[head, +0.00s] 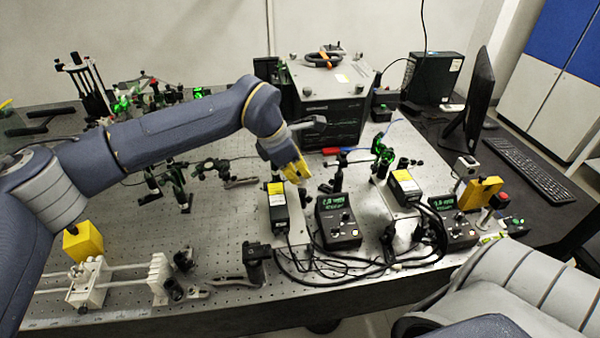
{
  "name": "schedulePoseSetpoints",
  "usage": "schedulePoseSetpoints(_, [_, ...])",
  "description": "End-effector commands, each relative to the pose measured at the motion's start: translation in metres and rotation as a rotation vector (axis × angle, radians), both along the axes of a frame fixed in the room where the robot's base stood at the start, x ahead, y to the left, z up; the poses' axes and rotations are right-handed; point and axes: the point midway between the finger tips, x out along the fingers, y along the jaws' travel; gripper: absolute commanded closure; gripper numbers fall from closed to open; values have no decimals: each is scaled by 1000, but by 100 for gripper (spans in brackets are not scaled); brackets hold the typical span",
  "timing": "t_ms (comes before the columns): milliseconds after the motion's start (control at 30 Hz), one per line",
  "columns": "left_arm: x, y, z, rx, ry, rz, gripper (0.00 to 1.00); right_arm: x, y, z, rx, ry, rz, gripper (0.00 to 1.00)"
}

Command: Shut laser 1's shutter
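Two black laser boxes with yellow tops stand on the bench, the left laser box (278,212) near the middle and the right laser box (404,188) on a raised plate. I cannot read which is laser 1, and no shutter can be made out clearly. My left gripper (303,182) reaches down just behind and right of the left laser box, with a yellow part above its tips. Its fingers are small and partly hidden, so their opening is unclear.
Controllers with green displays (340,222) (453,224) stand right of the laser boxes, with loose black cables in front. Optics mounts (174,185) stand at the left. A large dark instrument (330,110) is behind. A monitor (478,100) and keyboard (528,172) are at right.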

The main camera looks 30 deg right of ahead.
Motion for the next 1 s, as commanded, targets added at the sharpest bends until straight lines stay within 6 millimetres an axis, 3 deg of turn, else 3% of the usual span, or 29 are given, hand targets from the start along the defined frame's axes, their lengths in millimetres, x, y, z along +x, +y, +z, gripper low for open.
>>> schedulePoseSetpoints(267, [1, 6, 6, -150, 69, 1, 100, 0, 0, 0, 0, 0, 0, 100])
schedulePoseSetpoints(1000, [11, 31, 24, -764, 333, 2, 100, 0, 0, 0, 0, 0, 0, 100])
